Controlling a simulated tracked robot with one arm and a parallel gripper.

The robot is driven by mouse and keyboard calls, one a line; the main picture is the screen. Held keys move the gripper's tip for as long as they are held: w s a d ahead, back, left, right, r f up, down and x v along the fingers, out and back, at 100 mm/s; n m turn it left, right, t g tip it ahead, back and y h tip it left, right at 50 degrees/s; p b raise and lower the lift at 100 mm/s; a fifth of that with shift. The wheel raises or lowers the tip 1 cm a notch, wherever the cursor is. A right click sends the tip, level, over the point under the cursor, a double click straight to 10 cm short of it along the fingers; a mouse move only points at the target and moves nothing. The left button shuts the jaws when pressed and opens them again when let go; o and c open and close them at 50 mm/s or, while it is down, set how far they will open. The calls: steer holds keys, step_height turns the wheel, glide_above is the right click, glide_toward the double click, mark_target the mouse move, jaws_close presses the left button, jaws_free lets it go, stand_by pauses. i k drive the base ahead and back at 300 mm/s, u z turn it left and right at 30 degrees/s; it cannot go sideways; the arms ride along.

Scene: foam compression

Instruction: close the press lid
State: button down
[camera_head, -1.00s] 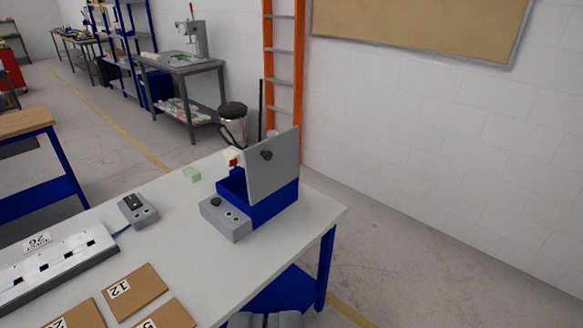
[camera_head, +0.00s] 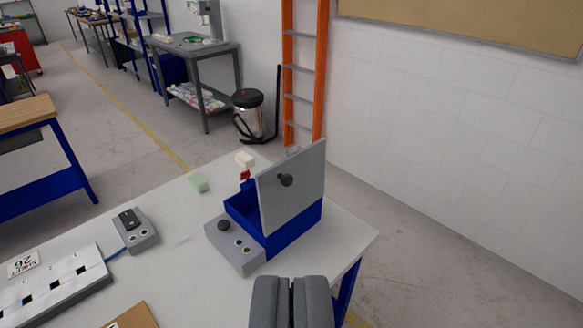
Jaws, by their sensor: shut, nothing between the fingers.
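The press (camera_head: 293,236) is a blue box on the right part of the white table. Its grey lid (camera_head: 303,201) stands open, nearly upright, with a dark round knob (camera_head: 285,180) on its face. A grey control box (camera_head: 235,244) with a black knob and small buttons sits at the press's front left. My gripper (camera_head: 291,283) is at the bottom of the view, its grey fingers together and empty. In the picture it lies below the press and appears apart from the lid.
A green foam block (camera_head: 198,183) and a white block (camera_head: 245,159) lie near the press. A small grey device (camera_head: 136,231) and a slotted tray (camera_head: 62,289) are at left. An orange ladder (camera_head: 304,75) leans at the wall. The table's right edge is close to the press.

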mark_target(300, 186)
steer(key=i, duration=0.25)
steer(key=k, duration=1.1)
steer(key=z, duration=0.45)
steer(key=i, duration=1.8)
steer(key=u, duration=0.75)
